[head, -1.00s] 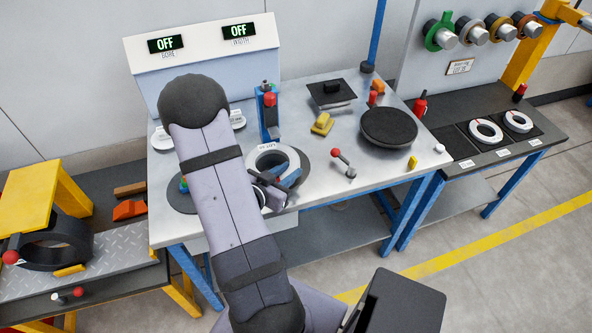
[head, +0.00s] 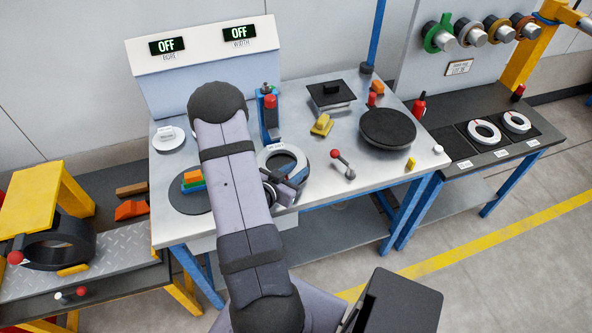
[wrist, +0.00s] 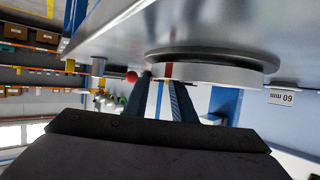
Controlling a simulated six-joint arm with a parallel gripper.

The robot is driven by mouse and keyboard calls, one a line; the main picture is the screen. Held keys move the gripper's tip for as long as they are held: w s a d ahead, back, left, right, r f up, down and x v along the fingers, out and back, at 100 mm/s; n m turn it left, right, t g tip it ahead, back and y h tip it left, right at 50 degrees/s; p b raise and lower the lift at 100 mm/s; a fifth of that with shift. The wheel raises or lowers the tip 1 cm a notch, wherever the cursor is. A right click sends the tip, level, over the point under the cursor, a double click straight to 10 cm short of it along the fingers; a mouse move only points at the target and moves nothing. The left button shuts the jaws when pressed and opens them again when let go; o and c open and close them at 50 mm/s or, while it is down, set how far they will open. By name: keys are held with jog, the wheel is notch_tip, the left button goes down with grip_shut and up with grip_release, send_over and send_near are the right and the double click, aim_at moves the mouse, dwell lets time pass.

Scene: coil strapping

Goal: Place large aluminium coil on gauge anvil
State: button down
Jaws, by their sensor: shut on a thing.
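The large aluminium coil (head: 297,166), a pale silver ring with a tag on its top, lies flat near the front of the steel bench. In the wrist view its side wall (wrist: 215,74) shows against a dark round plate (wrist: 255,56), which appears to be the anvil; I cannot tell whether they touch. My gripper (head: 288,186) is shut on the coil's front wall, and its fingers reach the ring in the wrist view (wrist: 165,88). My arm hides part of the coil's left side in the head view.
A blue gauge post (head: 268,118) stands just behind the coil. A red-knobbed lever (head: 343,163) is to its right. A dark disc with coloured blocks (head: 193,181) lies left of my arm. A black round pad (head: 388,128) is farther right. Both displays read OFF.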

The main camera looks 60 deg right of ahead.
jog(key=shift+f, duration=0.1)
dwell(0.3)
jog(key=c, duration=1.5)
grip_release()
jog(key=shift+f, duration=0.15)
jog(key=shift+o, duration=0.2)
jog(key=b+v, duration=0.1)
jog(key=v, duration=0.9)
jog(key=shift+a+r, duration=0.2)
jog(key=shift+r, duration=0.05)
jog(key=shift+p+v, duration=0.5)
jog(key=shift+v, duration=0.25)
jog(key=shift+f, duration=0.1)
